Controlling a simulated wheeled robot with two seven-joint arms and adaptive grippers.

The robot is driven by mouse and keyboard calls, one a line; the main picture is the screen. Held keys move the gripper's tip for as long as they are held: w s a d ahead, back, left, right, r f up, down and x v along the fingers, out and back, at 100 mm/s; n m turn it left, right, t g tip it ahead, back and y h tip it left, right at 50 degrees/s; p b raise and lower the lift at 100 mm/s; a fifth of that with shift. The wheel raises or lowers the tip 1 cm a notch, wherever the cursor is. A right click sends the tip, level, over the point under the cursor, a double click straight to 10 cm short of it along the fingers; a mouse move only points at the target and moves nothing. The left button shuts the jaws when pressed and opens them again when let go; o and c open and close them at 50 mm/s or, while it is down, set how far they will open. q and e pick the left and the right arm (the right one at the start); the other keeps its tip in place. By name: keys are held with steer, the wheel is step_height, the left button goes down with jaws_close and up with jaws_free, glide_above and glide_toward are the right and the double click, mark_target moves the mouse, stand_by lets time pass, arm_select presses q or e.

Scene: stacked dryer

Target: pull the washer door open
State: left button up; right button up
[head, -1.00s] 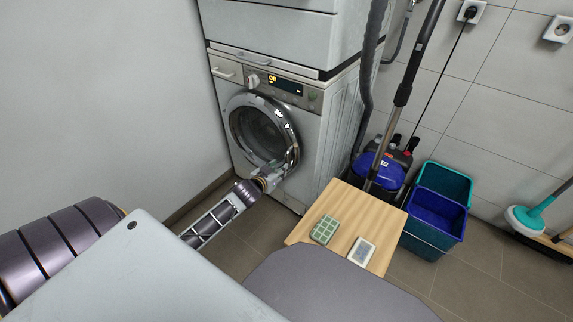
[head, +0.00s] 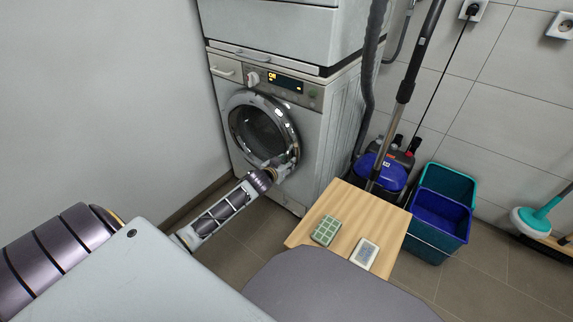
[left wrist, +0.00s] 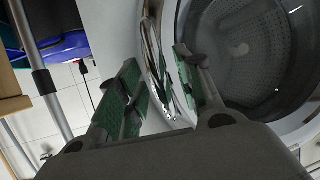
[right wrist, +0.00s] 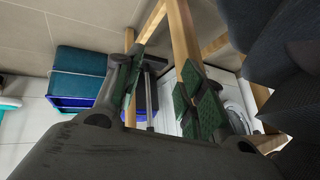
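The washer (head: 312,135) stands against the left wall. Its round door (head: 262,130) has a chrome rim and dark glass and appears closed. My left gripper (head: 283,166) is at the lower right of the door rim. In the left wrist view the left gripper (left wrist: 160,82) is open, with one green-padded finger on each side of the chrome rim (left wrist: 152,45). I cannot tell whether the pads touch it. The perforated drum (left wrist: 240,50) shows through the door. My right gripper shows only in its wrist view (right wrist: 160,75), open and empty.
A dryer (head: 270,30) is stacked on the washer. Bare floor lies before the washer.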

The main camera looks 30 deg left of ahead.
arm_select(q)
steer(key=shift+w+a+f, duration=0.1)
steer(key=shift+w+f, duration=0.1)
steer(key=shift+w, duration=0.35)
jaws_close()
